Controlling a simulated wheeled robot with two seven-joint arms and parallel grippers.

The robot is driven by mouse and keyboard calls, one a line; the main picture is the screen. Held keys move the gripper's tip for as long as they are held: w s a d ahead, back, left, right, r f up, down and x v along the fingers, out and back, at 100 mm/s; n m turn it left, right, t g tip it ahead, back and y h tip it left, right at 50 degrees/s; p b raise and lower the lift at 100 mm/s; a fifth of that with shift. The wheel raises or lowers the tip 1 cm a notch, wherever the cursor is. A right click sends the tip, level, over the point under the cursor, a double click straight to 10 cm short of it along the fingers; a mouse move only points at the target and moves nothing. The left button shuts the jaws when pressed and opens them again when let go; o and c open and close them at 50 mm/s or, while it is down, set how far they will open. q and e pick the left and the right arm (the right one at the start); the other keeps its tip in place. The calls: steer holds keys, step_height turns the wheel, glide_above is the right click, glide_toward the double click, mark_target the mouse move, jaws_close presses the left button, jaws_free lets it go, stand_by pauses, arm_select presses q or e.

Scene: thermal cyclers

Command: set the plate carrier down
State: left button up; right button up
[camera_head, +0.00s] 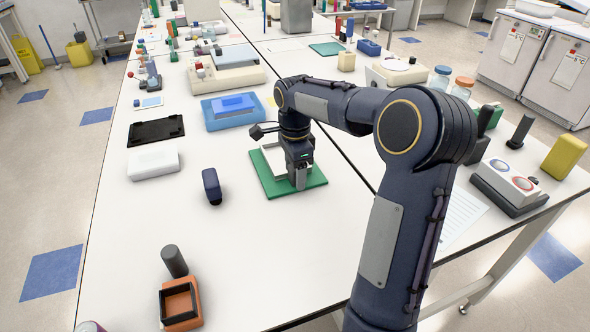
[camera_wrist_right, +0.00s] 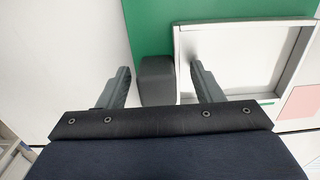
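The plate carrier (camera_head: 270,158) is a white, shallow, open frame with a grey upright handle. It appears to rest on the green mat (camera_head: 315,182) on the bench. In the wrist view the carrier's frame (camera_wrist_right: 240,96) is at the right and its grey handle (camera_wrist_right: 157,82) is in the middle. My right gripper (camera_head: 299,182) is low over the mat at the carrier's handle. In the wrist view my right gripper (camera_wrist_right: 160,72) is open, with a finger on each side of the handle and visible gaps. My left gripper is not in view.
A blue tray (camera_head: 232,122) stands behind the mat. A small dark blue object (camera_head: 211,186) and a white box (camera_head: 153,165) lie to the left. An orange holder (camera_head: 181,304) with a dark handle stands at the front left. The bench in front of the mat is clear.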

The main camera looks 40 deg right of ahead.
step_height(320, 180, up, 12)
steer(key=p, duration=0.2)
steer(key=s+a+f+n+t+y, duration=0.1)
steer(key=s+a+f+n+t, duration=0.1)
steer(key=s+a+n, duration=0.4)
steer(key=s+a+f+n+t+y, duration=0.1)
steer(key=s+a+f+n, duration=0.3)
steer(key=s, duration=0.5)
steer(key=s+a+f+n+t+y, duration=0.1)
steer(key=s+a+f+n+t, duration=0.1)
steer(key=s+a+n, duration=0.5)
steer(key=shift+s+a+f+n+t+y, duration=0.15)
steer(key=shift+a+f+n+y, duration=0.2)
steer(key=shift+n, duration=0.4)
steer(key=shift+s+a+f+n+t+y, duration=0.15)
steer(key=shift+f+n, duration=0.3)
steer(key=shift+n, duration=0.3)
steer(key=shift+r+p, duration=1)
steer(key=shift+r, duration=0.15)
